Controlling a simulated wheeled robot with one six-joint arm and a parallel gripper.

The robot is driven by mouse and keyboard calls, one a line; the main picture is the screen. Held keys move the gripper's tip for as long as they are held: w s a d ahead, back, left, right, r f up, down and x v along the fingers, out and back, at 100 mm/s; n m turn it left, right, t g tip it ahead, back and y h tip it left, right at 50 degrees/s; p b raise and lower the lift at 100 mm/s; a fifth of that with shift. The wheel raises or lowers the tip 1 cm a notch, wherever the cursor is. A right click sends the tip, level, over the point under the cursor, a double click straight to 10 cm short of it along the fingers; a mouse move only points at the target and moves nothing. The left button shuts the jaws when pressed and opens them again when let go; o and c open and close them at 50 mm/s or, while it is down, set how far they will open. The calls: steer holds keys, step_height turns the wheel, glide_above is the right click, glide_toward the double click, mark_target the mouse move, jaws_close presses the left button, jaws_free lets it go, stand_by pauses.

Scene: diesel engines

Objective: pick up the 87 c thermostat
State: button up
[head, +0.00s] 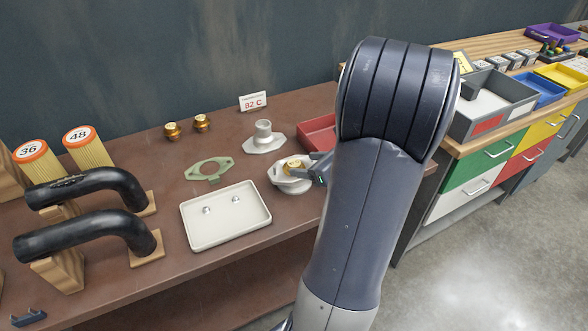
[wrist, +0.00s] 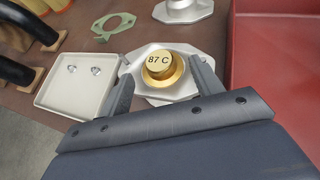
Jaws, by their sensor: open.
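The brass 87 C thermostat (wrist: 160,66) sits upright in a silver metal housing (wrist: 145,95), its cream top marked "87 C" facing up. In the head view the same thermostat (head: 293,164) shows in the housing (head: 285,184), partly hidden by my gripper (head: 319,170). In the wrist view my gripper (wrist: 163,72) is open, one finger to the left and one to the right of the thermostat. Whether either finger touches it, I cannot tell. Nothing is held.
A white tray (head: 226,235) with two small metal parts and a green gasket (head: 209,170) lie left of the housing. Two more brass thermostats (head: 172,131) stand farther back by an "82 C" card (head: 253,102). Another housing (head: 263,144) and a red tray (head: 316,138) are close by.

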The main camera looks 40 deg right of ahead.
mark_target(295, 163)
steer(key=shift+x, duration=1.45)
steer(key=shift+c, duration=0.2)
steer(key=shift+r, duration=0.1)
steer(key=c, duration=1)
